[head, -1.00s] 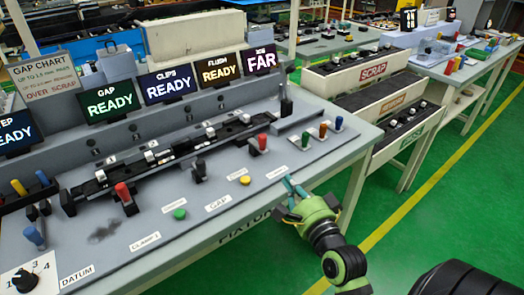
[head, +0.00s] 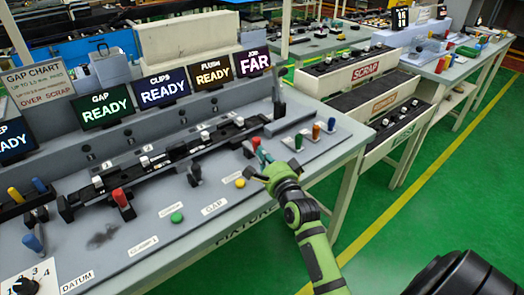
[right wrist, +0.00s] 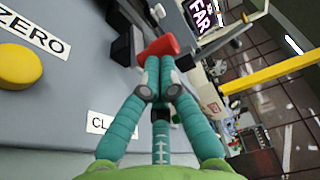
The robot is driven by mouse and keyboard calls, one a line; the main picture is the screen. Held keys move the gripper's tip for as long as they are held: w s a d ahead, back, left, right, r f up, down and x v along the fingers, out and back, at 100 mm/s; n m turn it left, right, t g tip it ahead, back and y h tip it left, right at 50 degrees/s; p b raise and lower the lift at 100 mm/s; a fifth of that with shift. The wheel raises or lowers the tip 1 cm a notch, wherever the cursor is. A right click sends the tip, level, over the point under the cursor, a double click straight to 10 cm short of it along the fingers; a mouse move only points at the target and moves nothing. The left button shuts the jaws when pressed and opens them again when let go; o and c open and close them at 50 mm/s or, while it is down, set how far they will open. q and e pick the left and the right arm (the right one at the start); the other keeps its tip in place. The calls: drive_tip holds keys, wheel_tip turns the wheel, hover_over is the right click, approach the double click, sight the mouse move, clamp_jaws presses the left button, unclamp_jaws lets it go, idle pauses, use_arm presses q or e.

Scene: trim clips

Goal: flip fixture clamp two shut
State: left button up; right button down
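Clamp two (head: 248,151), with a red handle (head: 256,142), is at the right end of the black fixture rail (head: 180,158). Its handle stands up, tilted slightly. Clamp one's red handle (head: 120,197) stands at the left end. My right gripper (head: 261,156) is at clamp two, its teal fingers just in front of the red handle. In the right wrist view the fingers (right wrist: 159,62) are together, with the red handle (right wrist: 160,47) right at their tips. They appear to touch it, but I cannot tell for sure. My left gripper is not in view.
A yellow button (head: 240,183) and a green button (head: 177,217) lie on the panel in front of the rail. Coloured pegs (head: 316,131) stand right of clamp two. Display screens (head: 162,88) line the back. A scrap rack (head: 352,73) stands beyond the table.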

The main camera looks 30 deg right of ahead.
sight(253, 153)
drive_tip(key=shift+w+d, duration=0.1)
drive_tip(key=shift+w, duration=0.4)
drive_tip(key=w, duration=0.4)
drive_tip(key=shift+w+a, duration=0.2)
drive_tip(key=shift+w, duration=0.05)
drive_tip(key=shift+s+r, duration=0.1)
